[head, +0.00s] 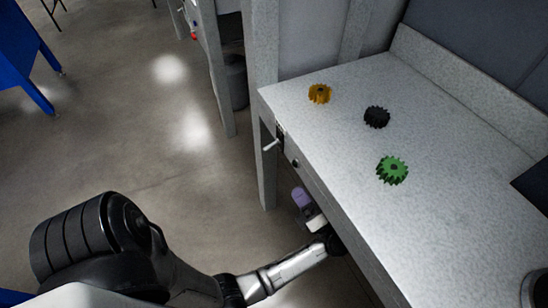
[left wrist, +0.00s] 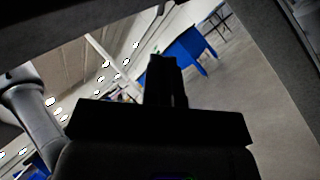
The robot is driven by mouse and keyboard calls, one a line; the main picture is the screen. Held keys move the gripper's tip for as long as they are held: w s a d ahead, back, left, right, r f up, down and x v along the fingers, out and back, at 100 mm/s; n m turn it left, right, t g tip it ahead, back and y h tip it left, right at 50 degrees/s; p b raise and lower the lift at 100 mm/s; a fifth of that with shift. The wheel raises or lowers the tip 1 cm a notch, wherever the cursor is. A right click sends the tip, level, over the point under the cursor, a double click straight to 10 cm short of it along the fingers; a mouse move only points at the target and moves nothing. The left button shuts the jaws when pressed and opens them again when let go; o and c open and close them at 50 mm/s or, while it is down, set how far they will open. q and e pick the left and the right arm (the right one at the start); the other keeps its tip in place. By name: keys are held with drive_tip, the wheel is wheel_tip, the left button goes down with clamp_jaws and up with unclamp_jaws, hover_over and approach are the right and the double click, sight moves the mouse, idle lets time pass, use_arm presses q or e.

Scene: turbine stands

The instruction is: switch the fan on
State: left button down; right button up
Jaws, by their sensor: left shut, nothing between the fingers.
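A small light-coloured lever (head: 271,145) sticks out from a dark plate at the left corner of the workbench's front edge. A small dark round part (head: 295,163) sits on the same edge, a little nearer. I cannot tell which of these is the fan's switch, and no fan is clearly seen. My left gripper (head: 299,193) is below the bench's front edge, apart from the lever and lower in the picture. In the left wrist view, its fingers (left wrist: 164,62) are dark, together and empty. My right gripper is not seen.
The grey workbench (head: 440,225) carries an orange gear (head: 319,93), a black gear (head: 376,117) and a green gear (head: 392,170). Its front edge lies close to my left forearm. The floor left of the bench is open. A blue table (head: 22,50) stands far left.

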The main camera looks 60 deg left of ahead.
use_arm(q)
drive_tip(key=b, duration=0.2)
approach(271, 146)
drive_tip(key=s+a+r, duration=0.2)
drive_tip(key=a, duration=0.3)
drive_tip(key=shift+s+a+r, duration=0.15)
drive_tip(key=shift+s+a, duration=0.1)
drive_tip(key=shift+a, duration=0.35)
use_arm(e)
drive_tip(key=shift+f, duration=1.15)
